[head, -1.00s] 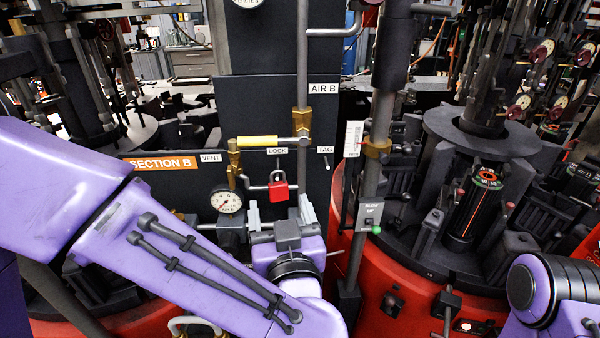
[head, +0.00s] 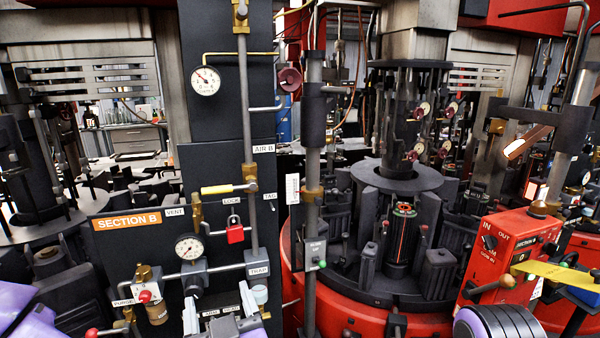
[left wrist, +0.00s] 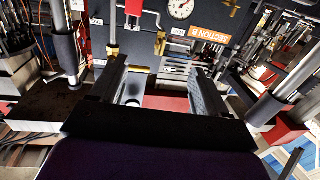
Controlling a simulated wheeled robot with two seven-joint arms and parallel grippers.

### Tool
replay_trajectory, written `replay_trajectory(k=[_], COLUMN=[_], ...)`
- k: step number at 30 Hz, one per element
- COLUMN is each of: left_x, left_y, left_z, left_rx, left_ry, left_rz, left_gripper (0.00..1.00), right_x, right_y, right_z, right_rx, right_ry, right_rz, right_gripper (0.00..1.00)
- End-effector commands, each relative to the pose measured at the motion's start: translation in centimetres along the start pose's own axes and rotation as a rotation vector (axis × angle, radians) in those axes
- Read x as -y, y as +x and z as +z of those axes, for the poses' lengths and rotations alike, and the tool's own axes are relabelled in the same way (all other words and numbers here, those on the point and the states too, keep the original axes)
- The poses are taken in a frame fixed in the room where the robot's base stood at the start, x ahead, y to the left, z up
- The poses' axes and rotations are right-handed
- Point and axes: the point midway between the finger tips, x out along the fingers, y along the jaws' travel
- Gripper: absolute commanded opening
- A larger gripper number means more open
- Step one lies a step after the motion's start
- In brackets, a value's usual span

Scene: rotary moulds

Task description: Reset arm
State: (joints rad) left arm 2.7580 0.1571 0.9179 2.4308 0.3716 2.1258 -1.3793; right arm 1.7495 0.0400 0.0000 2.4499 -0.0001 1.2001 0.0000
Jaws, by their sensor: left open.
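My left gripper (head: 219,304) is at the bottom of the head view, in front of the lower part of the dark panel (head: 150,252). In the left wrist view its two fingers (left wrist: 158,68) stand apart with nothing held between them. A little of my purple left arm shows at the bottom left of the head view. A purple and black joint of my right arm (head: 498,324) shows at the bottom right. My right gripper is out of view.
The panel carries a red padlock (head: 235,231), a yellow-handled valve (head: 217,189), a gauge (head: 188,247) and piping (head: 246,130). A red-based rotary machine (head: 368,318) stands to the right. A red control box (head: 510,250) stands close to my right arm.

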Motion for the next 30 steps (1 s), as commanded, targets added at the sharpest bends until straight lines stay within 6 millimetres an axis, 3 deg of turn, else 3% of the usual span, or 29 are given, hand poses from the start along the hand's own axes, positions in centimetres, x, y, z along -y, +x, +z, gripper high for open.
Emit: replay_trajectory(k=[11,14,20,23,26,30], left_x=[-2.7,-3.2,-2.3,-0.4,2.9,9.3], left_y=[0.5,1.5,3.9,4.5,4.0,1.4], left_z=[0.5,2.2,11.7,18.5,26.9,37.8], left_rx=[0.028,0.067,0.264,0.401,0.567,0.788], left_ry=[-0.25,-0.323,-0.411,-0.427,-0.419,-0.361], left_rz=[0.16,0.211,0.246,0.22,0.161,0.039], left_gripper=[0.75,0.75,0.75,0.75,0.75,0.75], right_x=[0.0,0.1,0.2,0.3,0.4,0.5], right_y=[0.0,0.3,1.7,2.8,4.0,5.8], right_z=[0.0,0.1,0.7,1.1,1.6,2.4], right_rx=[-0.001,-0.001,0.0,0.0,0.0,0.0], right_ry=[0.0,0.0,0.0,0.0,0.0,0.0], right_rz=[-0.001,0.0,0.0,0.0,0.0,0.0], right_gripper=[0.7,0.7,0.7,0.7,0.7,0.7])
